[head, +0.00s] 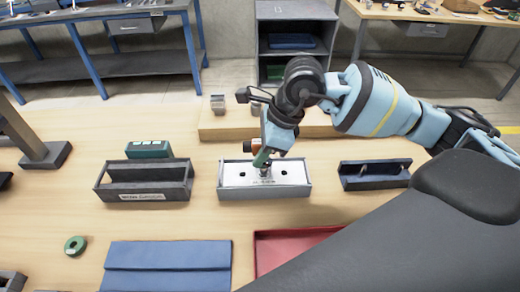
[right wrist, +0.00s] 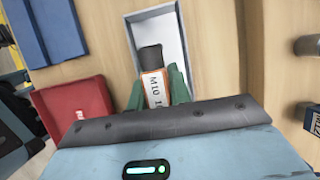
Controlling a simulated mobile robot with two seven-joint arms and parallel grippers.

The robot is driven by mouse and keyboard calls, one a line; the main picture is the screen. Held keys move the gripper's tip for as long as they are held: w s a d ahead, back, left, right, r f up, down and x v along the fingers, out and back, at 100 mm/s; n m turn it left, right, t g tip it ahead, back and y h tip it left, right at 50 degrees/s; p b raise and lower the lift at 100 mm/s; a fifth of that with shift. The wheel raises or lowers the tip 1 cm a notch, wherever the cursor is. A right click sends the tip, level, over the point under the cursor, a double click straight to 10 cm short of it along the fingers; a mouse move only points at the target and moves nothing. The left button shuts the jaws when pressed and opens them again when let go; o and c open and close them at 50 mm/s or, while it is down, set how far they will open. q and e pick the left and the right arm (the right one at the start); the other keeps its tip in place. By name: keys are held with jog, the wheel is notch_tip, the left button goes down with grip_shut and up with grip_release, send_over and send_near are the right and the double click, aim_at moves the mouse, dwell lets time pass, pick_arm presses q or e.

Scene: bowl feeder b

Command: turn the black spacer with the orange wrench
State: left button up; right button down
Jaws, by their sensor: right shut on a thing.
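My right gripper (head: 264,160) points down over a grey tray with a white top plate (head: 235,180). Its green fingers (right wrist: 157,92) are shut on the orange wrench (right wrist: 156,90), whose orange body with "M10" lettering shows in the right wrist view. A bit of orange also shows beside the fingers in the head view (head: 252,146). The spacer is otherwise not clearly seen. The wrench's lower end is at or just above the plate. My left gripper is not in view.
A dark open box (head: 145,190) stands left of the tray, with a green case (head: 149,149) behind it. A navy holder (head: 375,178) is on the right. A blue mat (head: 168,268), a red tray (head: 290,240) and a green ring (head: 75,245) lie in front.

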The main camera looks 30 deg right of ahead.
aim_at(258, 141)
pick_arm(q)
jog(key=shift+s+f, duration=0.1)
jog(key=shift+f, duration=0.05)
pick_arm(e)
jog(key=shift+f, duration=0.25)
dwell(0.4)
jog(key=shift+r+m+t, duration=0.1)
jog(key=shift+m+t, duration=0.2)
jog(key=shift+m, duration=0.3)
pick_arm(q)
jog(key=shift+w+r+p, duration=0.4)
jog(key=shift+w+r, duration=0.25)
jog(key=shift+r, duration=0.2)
pick_arm(e)
jog(key=shift+m+h, duration=0.3)
jog(key=shift+m, duration=0.2)
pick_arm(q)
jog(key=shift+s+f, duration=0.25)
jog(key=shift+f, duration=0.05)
pick_arm(e)
jog(key=shift+n, duration=0.6)
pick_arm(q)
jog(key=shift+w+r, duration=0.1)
